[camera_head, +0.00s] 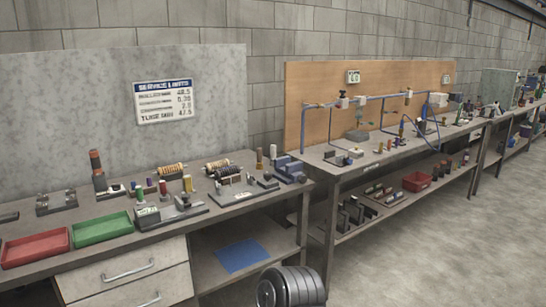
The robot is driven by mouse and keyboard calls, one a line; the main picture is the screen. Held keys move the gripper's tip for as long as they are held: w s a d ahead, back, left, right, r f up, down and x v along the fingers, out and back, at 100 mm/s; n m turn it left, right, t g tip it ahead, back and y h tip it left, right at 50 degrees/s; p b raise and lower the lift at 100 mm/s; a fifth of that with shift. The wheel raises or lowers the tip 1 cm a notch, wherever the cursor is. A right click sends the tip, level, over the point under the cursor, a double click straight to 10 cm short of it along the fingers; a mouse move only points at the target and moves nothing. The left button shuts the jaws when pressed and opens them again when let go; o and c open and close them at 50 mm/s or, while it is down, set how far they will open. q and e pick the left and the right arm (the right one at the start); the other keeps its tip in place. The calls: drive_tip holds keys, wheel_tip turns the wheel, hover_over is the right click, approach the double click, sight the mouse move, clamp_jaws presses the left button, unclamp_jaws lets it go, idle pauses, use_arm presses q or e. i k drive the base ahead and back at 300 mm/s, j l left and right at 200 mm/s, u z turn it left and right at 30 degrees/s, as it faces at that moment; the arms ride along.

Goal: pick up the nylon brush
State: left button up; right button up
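I cannot make out for certain which item is the nylon brush; the parts on the benches are too small to tell. Brush-like or coil-like rollers lie on the near left bench (40,262): one yellow-brown roller (172,169) at the back middle, and a dark-and-tan one (217,166) to its right. Small upright coloured cylinders stand around them. Neither of my grippers is in view.
A red tray (36,249) and a green tray (103,227) sit at the near bench's front left. A blue sheet (242,257) lies on its lower shelf. A second bench (345,174) with a blue pipe frame (380,98) and a red bin (417,181) stands right. Open floor (440,245) lies at right.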

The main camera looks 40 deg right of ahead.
sight(273, 148)
drive_tip(key=i+l+u, duration=0.3)
drive_tip(key=l, duration=1.85)
drive_tip(key=l+u, duration=0.3)
drive_tip(key=l, duration=1.85)
